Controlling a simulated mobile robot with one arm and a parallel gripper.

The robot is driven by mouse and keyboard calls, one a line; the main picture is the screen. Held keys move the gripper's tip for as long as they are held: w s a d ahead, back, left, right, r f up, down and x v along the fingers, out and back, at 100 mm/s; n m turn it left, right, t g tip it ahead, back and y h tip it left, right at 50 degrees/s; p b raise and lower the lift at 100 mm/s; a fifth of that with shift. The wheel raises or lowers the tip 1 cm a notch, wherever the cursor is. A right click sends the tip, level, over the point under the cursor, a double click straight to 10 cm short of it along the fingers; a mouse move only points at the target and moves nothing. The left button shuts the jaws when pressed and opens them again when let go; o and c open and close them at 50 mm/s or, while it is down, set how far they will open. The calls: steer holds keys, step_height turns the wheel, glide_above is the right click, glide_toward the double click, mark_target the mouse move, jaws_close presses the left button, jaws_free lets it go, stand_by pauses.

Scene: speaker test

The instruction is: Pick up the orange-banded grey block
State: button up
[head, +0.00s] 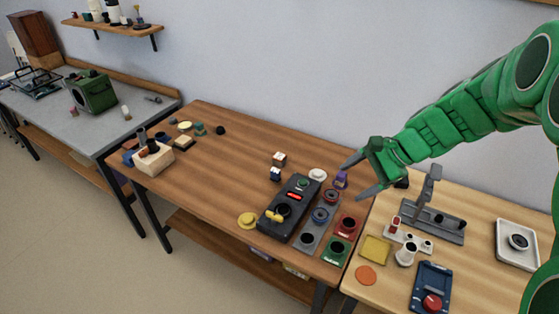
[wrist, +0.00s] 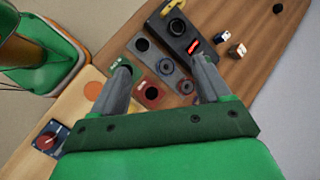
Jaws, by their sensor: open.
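My gripper (head: 360,177) is open and empty, held above the right end of the middle wooden table. In the wrist view its two fingers (wrist: 160,64) are spread, with nothing between them but coloured fixtures below. Two small blocks stand behind the black console. One block (head: 279,159) is pale with brownish-orange and dark parts; it also shows in the wrist view (wrist: 237,50). The other block (head: 275,174) is dark and white, also in the wrist view (wrist: 222,11). Neither clearly shows an orange band on grey; I cannot tell which is the named block. Both are apart from my gripper.
A black console (head: 290,208) with a red display stands beside a grey panel (head: 318,222) of round sockets. A yellow disc (head: 247,220) lies to its left. A grey stand (head: 432,215) rises at right. The table's middle is largely clear.

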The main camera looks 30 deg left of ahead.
steer(key=w+a+f+m+y, duration=0.3)
steer(key=w+a+f+m, duration=0.3)
steer(key=w+a, duration=0.7)
steer(key=m+t+y, duration=0.2)
steer(key=m+y, duration=0.1)
steer(key=m, duration=0.2)
glide_toward(282, 157)
steer(key=x, duration=0.3)
steer(key=shift+s+d+f, duration=0.1)
steer(key=shift+d+f, duration=0.05)
steer(key=shift+y, duration=0.3)
steer(key=shift+x, duration=3.95)
steer(key=c, duration=1.1)
